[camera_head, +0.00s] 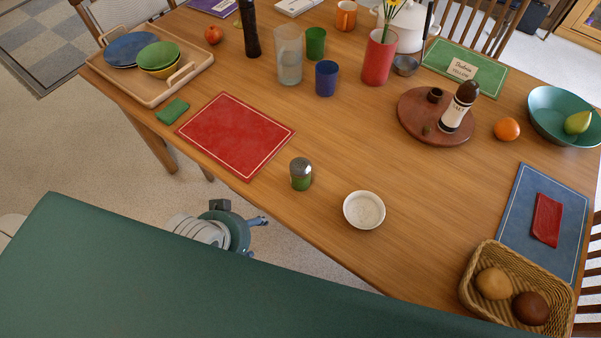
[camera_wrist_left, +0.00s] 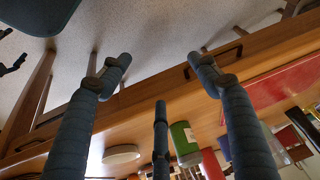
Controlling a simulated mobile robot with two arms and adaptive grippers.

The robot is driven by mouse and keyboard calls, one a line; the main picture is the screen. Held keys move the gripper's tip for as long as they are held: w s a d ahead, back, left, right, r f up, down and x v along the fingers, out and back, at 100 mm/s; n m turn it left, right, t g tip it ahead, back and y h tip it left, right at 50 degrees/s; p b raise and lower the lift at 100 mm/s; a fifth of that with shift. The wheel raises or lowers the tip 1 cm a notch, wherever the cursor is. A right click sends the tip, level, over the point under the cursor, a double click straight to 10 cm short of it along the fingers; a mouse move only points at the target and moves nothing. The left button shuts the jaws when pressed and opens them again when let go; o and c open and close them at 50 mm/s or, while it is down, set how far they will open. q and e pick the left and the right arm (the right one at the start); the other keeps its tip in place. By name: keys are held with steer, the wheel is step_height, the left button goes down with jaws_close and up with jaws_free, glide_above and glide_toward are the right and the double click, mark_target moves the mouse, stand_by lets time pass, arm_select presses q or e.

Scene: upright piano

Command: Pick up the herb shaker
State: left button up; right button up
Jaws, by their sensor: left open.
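The herb shaker (camera_head: 301,174) stands upright near the front table edge, between the red placemat and the white bowl. It has a silver perforated cap and green contents. In the left wrist view it appears upside down (camera_wrist_left: 185,143), beyond my spread fingers and apart from them. My left gripper (camera_head: 260,236) is open and empty in front of the table edge, left of and nearer than the shaker; its fingers also show in the left wrist view (camera_wrist_left: 158,68). Part of that arm is hidden behind my green body. My right gripper is not in view.
A red placemat (camera_head: 236,135) lies left of the shaker, and a white bowl (camera_head: 364,210) stands to its right. A blue cup (camera_head: 326,78) and a red vase (camera_head: 378,57) stand farther back. The table edge (camera_head: 262,202) lies between gripper and shaker.

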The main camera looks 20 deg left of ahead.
arm_select(q)
steer(key=w+d+r+t+h, duration=0.1)
steer(key=w+r+t, duration=0.2)
steer(key=w+t, duration=0.15)
steer(key=m+t+h, duration=0.2)
steer(key=t+h, duration=0.1)
steer(key=t, duration=0.1)
glide_toward(298, 181)
steer(key=shift+g, duration=0.25)
steer(key=x, duration=0.3)
steer(key=p+x, duration=0.1)
steer(key=x, duration=0.6)
steer(key=shift+w+r, duration=0.25)
steer(key=shift+r, duration=0.1)
steer(key=shift+s, duration=0.1)
steer(key=c, duration=0.9)
